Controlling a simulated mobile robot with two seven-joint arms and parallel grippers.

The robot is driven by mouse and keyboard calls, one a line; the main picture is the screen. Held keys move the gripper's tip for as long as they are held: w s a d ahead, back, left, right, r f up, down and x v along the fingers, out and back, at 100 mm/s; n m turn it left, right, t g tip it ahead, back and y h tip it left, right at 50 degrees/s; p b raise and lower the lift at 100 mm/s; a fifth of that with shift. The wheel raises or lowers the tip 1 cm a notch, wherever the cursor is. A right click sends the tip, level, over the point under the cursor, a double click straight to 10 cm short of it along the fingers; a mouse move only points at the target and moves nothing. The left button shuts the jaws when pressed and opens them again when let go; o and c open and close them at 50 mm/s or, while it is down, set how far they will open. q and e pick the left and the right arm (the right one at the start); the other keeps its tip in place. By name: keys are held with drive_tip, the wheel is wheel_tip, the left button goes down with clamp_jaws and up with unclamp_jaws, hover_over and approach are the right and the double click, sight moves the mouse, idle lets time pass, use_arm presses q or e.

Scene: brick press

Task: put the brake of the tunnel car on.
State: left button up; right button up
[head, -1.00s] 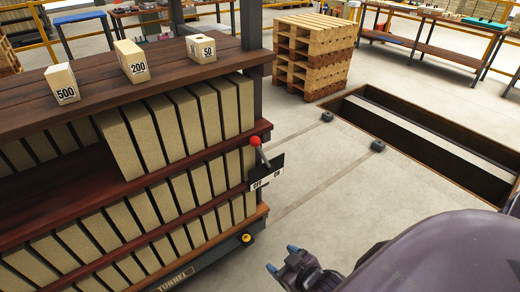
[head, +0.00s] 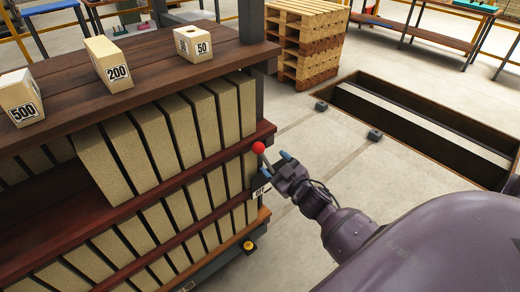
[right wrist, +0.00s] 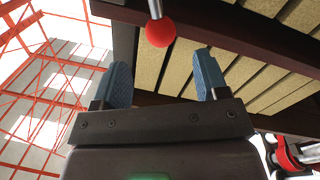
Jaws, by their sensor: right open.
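The tunnel car (head: 222,148) is a dark red shelved rack full of tan bricks, on the left of the head view. Its brake lever has a red ball knob (head: 258,147) on a grey shaft at the car's right end. The lever leans left, towards the side of the plate marked OFF (head: 260,193); my gripper hides the rest of the plate. My right gripper (head: 277,163) is open and empty, right beside the lever. In the right wrist view the red knob (right wrist: 160,32) appears beyond the blue fingertips (right wrist: 163,75), between them sideways. My left gripper is out of view.
Blocks marked 500 (head: 21,98), 200 (head: 108,63) and 50 (head: 194,43) stand on the car's top. Wooden pallets (head: 303,38) are stacked behind. A long floor pit (head: 425,120) lies to the right.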

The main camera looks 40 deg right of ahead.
sight(260, 150)
drive_tip(key=shift+w+d+b, duration=0.1)
drive_tip(key=shift+w+b, duration=0.25)
drive_tip(key=shift+w, duration=3.65)
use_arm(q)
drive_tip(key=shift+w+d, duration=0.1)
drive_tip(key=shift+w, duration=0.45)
